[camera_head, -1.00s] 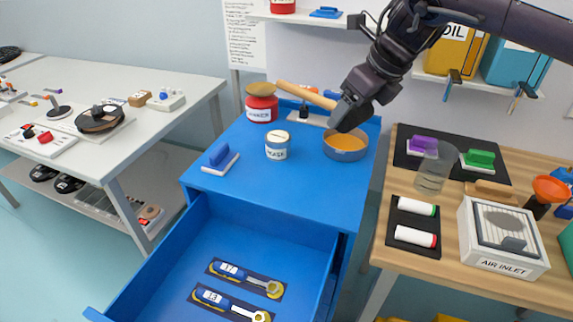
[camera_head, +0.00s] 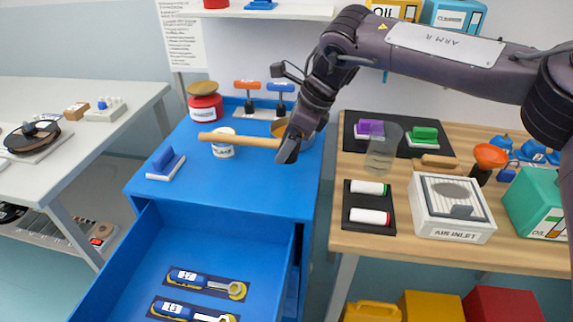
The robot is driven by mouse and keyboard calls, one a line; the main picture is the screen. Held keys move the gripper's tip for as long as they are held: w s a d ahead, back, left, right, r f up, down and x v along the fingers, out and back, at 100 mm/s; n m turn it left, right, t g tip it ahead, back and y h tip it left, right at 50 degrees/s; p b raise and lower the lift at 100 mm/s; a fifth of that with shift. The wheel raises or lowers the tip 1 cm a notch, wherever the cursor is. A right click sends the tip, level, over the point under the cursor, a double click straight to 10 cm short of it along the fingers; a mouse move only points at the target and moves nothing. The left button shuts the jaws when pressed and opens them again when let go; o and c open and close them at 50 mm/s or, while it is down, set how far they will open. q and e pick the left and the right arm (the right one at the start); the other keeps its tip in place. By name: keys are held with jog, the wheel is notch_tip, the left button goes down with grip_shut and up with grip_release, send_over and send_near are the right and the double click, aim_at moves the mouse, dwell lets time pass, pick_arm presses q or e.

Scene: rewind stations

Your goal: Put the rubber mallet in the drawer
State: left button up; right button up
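My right gripper (camera_head: 290,148) comes in from the upper right and is shut on the rubber mallet. Its pale wooden handle (camera_head: 235,139) points left, roughly level, above the blue cabinet top (camera_head: 255,185); I cannot make out the mallet's head, which seems hidden behind the gripper. The blue drawer (camera_head: 215,248) is pulled open below the cabinet top, in front of it. Two blue-handled wrenches (camera_head: 205,282) (camera_head: 190,311) lie on dark mats in the drawer; the drawer floor behind them is bare. My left gripper is not in view.
On the cabinet top stand a red jar (camera_head: 205,107), a white tin (camera_head: 223,149), a blue-handled block (camera_head: 166,163) and an orange-filled bowl (camera_head: 279,128), partly hidden by the gripper. A wooden bench (camera_head: 400,240) with an air inlet box (camera_head: 452,208) is at right.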

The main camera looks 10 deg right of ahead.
aim_at(281, 175)
notch_tip(281, 175, down, 7)
jog(key=shift+r, duration=0.2)
dwell(0.3)
jog(key=o, duration=1.2)
jog(key=shift+c, duration=0.2)
